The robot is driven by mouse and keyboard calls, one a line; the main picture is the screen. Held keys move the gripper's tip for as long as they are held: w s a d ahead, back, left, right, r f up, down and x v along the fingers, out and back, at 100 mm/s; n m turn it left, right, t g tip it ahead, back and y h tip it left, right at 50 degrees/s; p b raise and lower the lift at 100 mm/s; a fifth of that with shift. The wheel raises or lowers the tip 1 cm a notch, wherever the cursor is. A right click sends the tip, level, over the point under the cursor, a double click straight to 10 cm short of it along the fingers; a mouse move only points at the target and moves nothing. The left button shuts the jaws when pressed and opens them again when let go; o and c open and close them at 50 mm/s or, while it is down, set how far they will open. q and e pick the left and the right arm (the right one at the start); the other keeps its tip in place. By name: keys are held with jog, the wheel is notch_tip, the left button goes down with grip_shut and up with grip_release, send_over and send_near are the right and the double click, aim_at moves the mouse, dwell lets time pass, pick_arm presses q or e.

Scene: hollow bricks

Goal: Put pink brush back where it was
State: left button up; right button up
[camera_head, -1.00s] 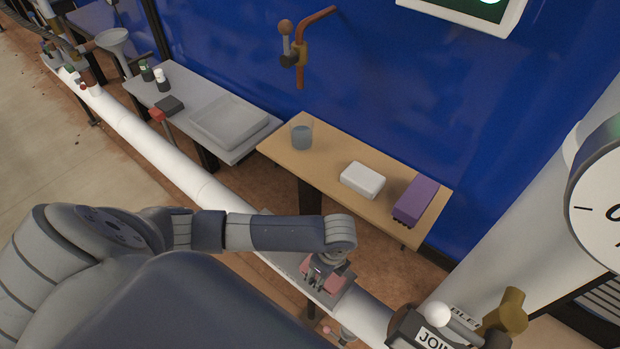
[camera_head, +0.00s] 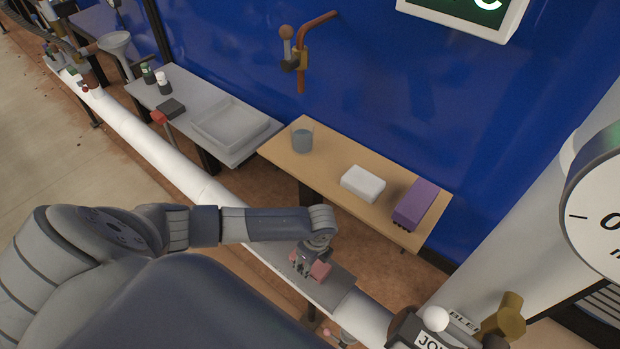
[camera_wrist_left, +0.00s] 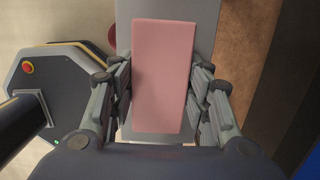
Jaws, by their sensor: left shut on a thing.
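The pink brush (camera_head: 320,271) is a plain pink block, held in my left gripper (camera_head: 304,265) over the narrow grey shelf (camera_head: 335,292) along the white pipe. In the left wrist view the pink brush (camera_wrist_left: 164,60) lies lengthwise between the two fingers of my left gripper (camera_wrist_left: 162,105), which are shut on its sides. The grey surface (camera_wrist_left: 138,10) shows beneath it. The underside of the brush is hidden, and I cannot tell whether it touches the shelf. My right gripper is not in view.
A grey table (camera_head: 190,95) with a shallow tray (camera_head: 230,124) stands left. A round dial (camera_head: 600,215) is at right.

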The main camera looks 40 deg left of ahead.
aim_at(315, 264)
pick_arm(q)
jog(key=o, duration=0.9)
jog(key=shift+o, duration=0.2)
notch_tip(315, 264, up, 12)
jog(key=d+p, duration=0.1)
jog(key=shift+d, duration=0.2)
jog(key=shift+d, duration=0.1)
